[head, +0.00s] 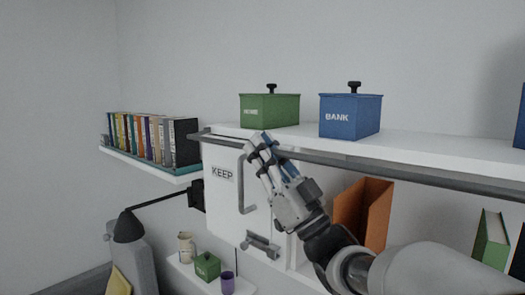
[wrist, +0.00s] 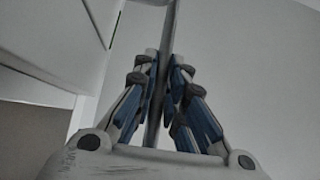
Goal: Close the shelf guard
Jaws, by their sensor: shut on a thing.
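The shelf guard (head: 405,173) is a long grey bar running along the front of the upper white shelf (head: 420,147), from the left end past the right side of the head view. My gripper (head: 262,146) is at the bar's left part, in front of the white cabinet with the KEEP label. In the wrist view, the guard (wrist: 172,22) passes between the blue-padded fingers of my gripper (wrist: 165,62), which are closed on it. My fingers hide a short piece of the bar in the head view.
A green box (head: 270,111) and a blue BANK box (head: 350,117) stand on the upper shelf behind the bar. The KEEP cabinet door (head: 223,195) has a grey handle (head: 243,188). An orange folder (head: 362,210) stands below. Books (head: 150,137) and a black lamp (head: 128,226) are left.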

